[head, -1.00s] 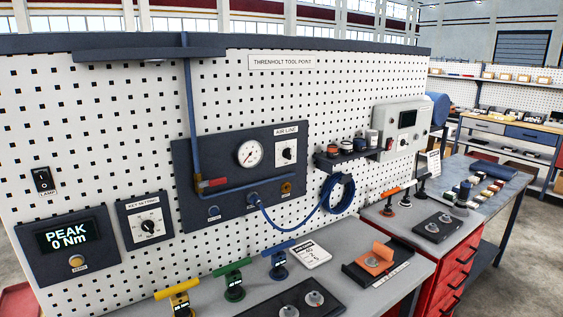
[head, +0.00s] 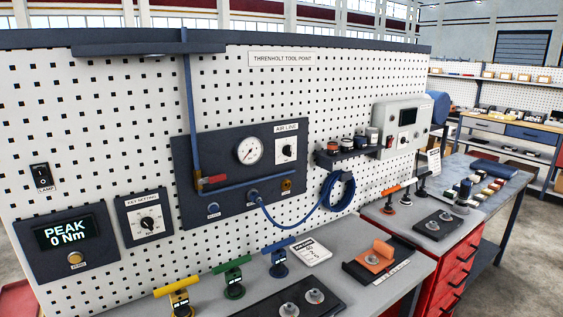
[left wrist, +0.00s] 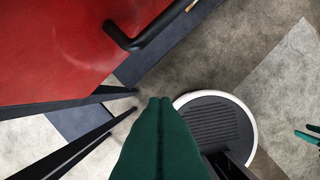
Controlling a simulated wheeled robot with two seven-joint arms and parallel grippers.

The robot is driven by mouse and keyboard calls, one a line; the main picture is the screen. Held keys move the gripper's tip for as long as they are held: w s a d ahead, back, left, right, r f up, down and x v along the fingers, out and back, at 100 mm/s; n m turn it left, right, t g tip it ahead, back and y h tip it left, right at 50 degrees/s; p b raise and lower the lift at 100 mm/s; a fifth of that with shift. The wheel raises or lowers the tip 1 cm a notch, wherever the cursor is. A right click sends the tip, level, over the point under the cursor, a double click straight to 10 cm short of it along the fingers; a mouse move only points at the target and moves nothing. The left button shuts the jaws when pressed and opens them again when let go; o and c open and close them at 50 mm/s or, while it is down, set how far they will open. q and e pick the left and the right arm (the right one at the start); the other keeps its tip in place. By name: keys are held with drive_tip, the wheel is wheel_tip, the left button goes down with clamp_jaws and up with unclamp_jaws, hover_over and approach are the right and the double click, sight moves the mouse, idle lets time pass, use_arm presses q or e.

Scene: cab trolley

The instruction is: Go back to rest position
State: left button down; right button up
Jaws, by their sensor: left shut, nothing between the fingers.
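My left gripper (left wrist: 160,105) shows in the left wrist view as two green fingers pressed together, shut and empty. It hangs over the floor, beside a red panel with a dark handle (left wrist: 140,38) and a round black base with a white rim (left wrist: 217,125). A small green two-pronged part (left wrist: 309,134) at the right edge of that view may be my right gripper; too little shows to tell its state. Neither gripper is in the head view.
In the head view, a pegboard (head: 100,110) stands behind a grey bench (head: 235,285) carrying yellow, green and blue T-handled tools. A red drawer cabinet (head: 458,265) stands at the right. Open floor (head: 525,250) shows at far right.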

use_arm(q)
drive_tip(key=s+f+g+b, duration=0.1)
drive_tip(key=s+f, duration=0.2)
drive_tip(key=f, duration=0.7)
drive_tip(key=s+f, duration=0.4)
drive_tip(key=f, duration=0.5)
drive_tip(key=s+a+f+b, duration=0.1)
drive_tip(key=s+a+f, duration=0.2)
drive_tip(key=s+f, duration=0.7)
drive_tip(key=shift+s+a+f+g, duration=0.15)
drive_tip(key=shift+s+f+g, duration=0.2)
drive_tip(key=shift+s, duration=0.75)
